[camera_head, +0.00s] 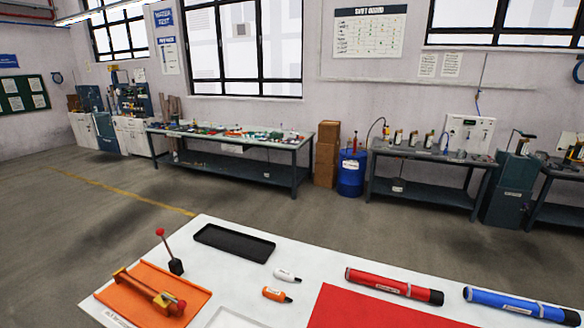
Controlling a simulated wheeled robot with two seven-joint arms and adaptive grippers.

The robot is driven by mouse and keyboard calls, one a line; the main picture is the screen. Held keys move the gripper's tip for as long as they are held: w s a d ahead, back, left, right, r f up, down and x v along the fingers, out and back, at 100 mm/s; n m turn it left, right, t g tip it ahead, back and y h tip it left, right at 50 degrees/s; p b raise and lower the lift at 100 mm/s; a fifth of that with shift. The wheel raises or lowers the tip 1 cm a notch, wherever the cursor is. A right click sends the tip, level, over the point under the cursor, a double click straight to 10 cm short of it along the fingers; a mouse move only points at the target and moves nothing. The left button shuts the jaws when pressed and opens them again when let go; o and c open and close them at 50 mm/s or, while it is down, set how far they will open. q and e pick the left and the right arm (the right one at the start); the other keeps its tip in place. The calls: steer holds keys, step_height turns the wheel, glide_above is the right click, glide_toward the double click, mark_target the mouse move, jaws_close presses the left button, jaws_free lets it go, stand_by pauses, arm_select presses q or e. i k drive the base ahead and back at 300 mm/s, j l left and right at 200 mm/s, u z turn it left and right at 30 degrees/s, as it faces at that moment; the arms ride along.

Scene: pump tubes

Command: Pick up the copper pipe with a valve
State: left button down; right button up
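A white table (305,262) fills the lower part of the head view. At its left, a copper-orange pipe-like piece (140,284) with a brass-coloured end and a red knob lies slantwise on an orange tray (186,280). It looks like the copper pipe with a valve, but the picture is too small to be sure. Beside the tray, a thin rod with a red ball top (160,232) leans up from a small black block (176,267). Neither of my grippers shows.
A black tray (234,243), a small white bottle (287,275) and an orange one (276,294) lie mid-table. A red mat (370,308), red tube (390,285) and blue tube (515,304) are to the right. Part of a white tray (232,318) shows in front. Workbenches stand behind, across open floor.

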mark_target(165, 308)
steer(key=u, duration=1.25)
